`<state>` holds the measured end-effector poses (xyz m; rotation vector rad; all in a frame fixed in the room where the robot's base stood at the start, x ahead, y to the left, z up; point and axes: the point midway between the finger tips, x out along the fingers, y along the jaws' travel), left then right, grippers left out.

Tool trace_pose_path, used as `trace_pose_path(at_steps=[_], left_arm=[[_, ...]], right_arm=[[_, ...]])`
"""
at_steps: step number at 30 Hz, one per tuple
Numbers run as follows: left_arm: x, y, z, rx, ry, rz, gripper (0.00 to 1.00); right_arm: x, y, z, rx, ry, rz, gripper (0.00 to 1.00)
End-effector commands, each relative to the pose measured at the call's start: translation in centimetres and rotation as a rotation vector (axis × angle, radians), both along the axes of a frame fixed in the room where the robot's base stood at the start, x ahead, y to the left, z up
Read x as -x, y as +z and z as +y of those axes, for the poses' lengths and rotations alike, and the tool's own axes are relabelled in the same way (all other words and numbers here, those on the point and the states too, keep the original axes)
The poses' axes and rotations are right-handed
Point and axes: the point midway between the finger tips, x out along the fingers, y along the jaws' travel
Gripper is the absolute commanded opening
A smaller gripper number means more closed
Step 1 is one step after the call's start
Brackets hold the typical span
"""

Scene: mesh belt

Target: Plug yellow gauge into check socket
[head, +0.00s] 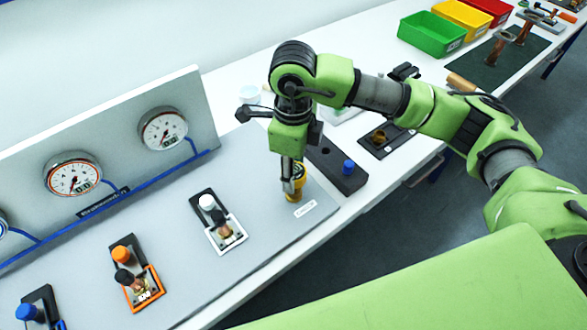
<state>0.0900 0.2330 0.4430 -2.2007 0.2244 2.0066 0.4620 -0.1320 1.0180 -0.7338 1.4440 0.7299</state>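My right gripper (290,176) points down near the right end of the grey board (175,265). Its fingers are around the yellow gauge (299,177), of which only a yellow part shows; the fingers hide the rest. A brass-coloured piece (293,197) shows directly below, beside a small white label (305,209) too small to read. This looks like the check socket; I cannot tell whether the gauge is seated in it or just above it. My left gripper is out of view.
Fixtures with white (207,202), orange (121,254) and blue (26,312) knobs stand on the board. Round dials (163,130) are on the upright panel behind. A dark block with a blue knob (348,167) is at right. Green, yellow and red bins (432,36) stand farther back.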

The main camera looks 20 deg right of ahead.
Motion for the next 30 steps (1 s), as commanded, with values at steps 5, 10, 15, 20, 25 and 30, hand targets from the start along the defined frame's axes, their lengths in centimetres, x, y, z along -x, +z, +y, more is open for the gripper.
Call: trace_pose_path(at_steps=[5, 10, 15, 20, 25, 30], left_arm=[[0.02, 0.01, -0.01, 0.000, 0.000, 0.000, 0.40], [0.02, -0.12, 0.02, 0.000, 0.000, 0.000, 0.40], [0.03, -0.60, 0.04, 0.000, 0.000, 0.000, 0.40], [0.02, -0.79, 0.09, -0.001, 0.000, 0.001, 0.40], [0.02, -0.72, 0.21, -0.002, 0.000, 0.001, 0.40], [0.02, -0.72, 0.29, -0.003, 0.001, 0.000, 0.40]], right_arm=[[-0.02, 0.05, 0.00, 0.000, 0.000, -0.001, 0.13], [-0.03, -0.01, 0.00, 0.000, 0.000, -0.001, 0.13], [-0.01, -0.08, 0.00, 0.000, 0.001, -0.001, 0.13], [-0.01, 0.02, -0.01, 0.000, 0.000, -0.001, 0.13], [-0.01, 0.06, -0.01, 0.000, 0.000, -0.001, 0.13], [0.00, 0.05, 0.00, 0.000, 0.000, -0.001, 0.13]])
